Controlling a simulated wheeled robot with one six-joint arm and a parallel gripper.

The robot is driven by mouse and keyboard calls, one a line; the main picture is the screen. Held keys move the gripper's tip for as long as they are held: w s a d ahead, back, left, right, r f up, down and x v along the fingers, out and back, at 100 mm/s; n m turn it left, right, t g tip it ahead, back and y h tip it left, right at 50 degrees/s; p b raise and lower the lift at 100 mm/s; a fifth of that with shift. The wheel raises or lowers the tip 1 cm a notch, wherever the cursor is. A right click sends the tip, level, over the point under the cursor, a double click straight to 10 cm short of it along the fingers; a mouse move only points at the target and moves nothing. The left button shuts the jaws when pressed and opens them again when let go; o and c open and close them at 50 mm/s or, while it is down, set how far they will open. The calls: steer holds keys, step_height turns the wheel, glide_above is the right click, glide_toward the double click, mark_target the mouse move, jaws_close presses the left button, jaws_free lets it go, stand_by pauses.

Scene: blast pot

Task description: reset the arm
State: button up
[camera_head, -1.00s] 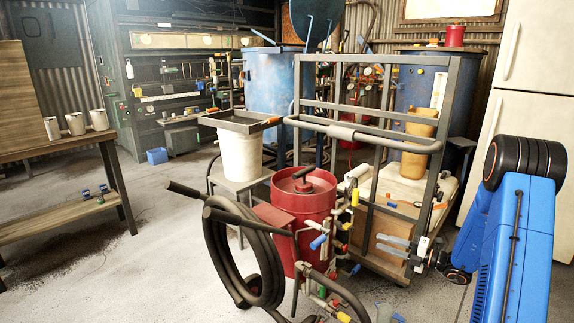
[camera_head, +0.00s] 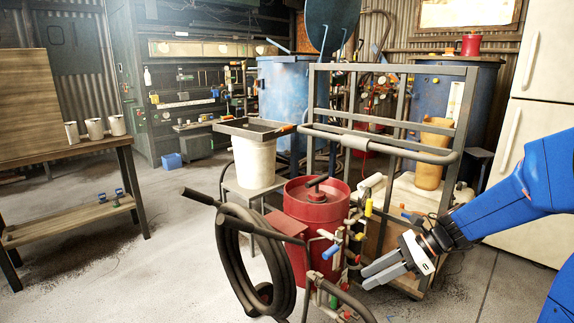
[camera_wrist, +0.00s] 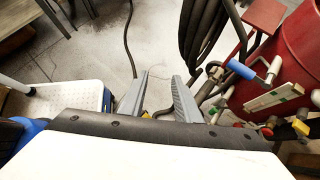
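My blue arm (camera_head: 515,190) reaches in from the right edge of the head view, bent so that its wrist points left and down. My gripper (camera_head: 364,276) is beside the valves of the red blast pot (camera_head: 318,215), to their right. Its two grey fingers are apart with nothing between them. In the wrist view my gripper (camera_wrist: 160,78) also shows a gap with floor behind it. The red pot (camera_wrist: 290,65) and its valve with a blue handle (camera_wrist: 241,70) stand to the right of the fingers there. I cannot tell whether the gripper touches the piping.
A coiled black hose (camera_head: 245,260) hangs at the pot's left. A grey metal cart frame (camera_head: 390,69) stands behind the gripper. A white bucket (camera_head: 254,165) carries a dark tray. A wooden bench (camera_head: 70,151) is at left; the floor between is open.

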steer(key=s+d+r+n+t+h, duration=0.2)
steer(key=s+n+h, duration=0.3)
steer(key=s+n, duration=0.5)
steer(key=s+d+r+n+t+h, duration=0.2)
steer(key=s+d+r+n+h, duration=0.1)
steer(key=s+n, duration=0.7)
steer(key=shift+s+d+n+h, duration=0.3)
steer(key=shift+s+d+h, duration=0.25)
steer(key=shift+h, duration=0.45)
